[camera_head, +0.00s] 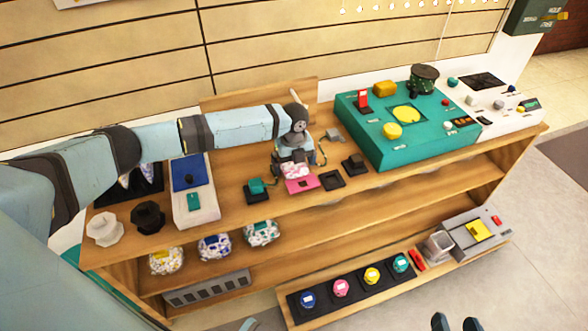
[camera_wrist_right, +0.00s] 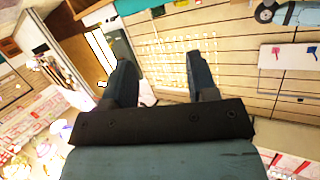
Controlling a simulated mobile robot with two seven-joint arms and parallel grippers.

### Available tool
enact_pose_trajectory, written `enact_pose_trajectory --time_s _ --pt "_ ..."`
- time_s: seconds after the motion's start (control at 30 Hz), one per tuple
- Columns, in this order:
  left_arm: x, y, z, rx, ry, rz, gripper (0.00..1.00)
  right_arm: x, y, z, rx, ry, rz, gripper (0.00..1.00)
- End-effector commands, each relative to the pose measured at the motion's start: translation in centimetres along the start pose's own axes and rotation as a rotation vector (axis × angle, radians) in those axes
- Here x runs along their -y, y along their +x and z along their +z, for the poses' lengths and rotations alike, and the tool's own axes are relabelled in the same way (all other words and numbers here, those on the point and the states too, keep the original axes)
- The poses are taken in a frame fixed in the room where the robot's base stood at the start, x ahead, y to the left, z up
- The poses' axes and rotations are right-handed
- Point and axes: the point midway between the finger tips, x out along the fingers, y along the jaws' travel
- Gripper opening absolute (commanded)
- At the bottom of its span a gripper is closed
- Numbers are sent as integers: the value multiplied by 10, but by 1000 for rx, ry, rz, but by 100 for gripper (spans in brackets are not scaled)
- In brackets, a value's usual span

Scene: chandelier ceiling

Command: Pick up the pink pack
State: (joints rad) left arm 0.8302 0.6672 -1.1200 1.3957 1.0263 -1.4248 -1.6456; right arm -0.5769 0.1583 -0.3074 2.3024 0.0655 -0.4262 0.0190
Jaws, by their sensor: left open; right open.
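The pink pack (camera_head: 296,171) is a small white-and-pink patterned bundle on the wooden top shelf. It sits on or just behind a flat pink square (camera_head: 301,186). My left gripper (camera_head: 293,164) points down right over the pack, with its fingers open about it. I cannot tell whether the fingers touch it, and the gripper hides its upper part. My right gripper (camera_head: 456,323) is open and empty at the bottom edge of the head view. Its two spread fingers also show in the right wrist view (camera_wrist_right: 163,80), with nothing between them.
Dark square holders (camera_head: 332,180) and a teal block (camera_head: 257,187) stand close by the pack. A large teal console (camera_head: 400,125) is to the right. A white box (camera_head: 195,200) is to the left. Other patterned packs (camera_head: 215,246) lie on the shelf below.

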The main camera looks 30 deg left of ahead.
Motion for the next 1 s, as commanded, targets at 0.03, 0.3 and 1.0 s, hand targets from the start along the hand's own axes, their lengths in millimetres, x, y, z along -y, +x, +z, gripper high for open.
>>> enact_pose_trajectory --time_s 0.03,0.3,1.0 --pt "0 -1 0 0 0 -1 100 0 0 0 -1 0 0 53" --pt "0 -1 0 0 0 -1 66 0 0 1 3 1 0 53" --pt "1 -87 1 2 0 -5 60 -14 -13 30 173 -8 54 53"
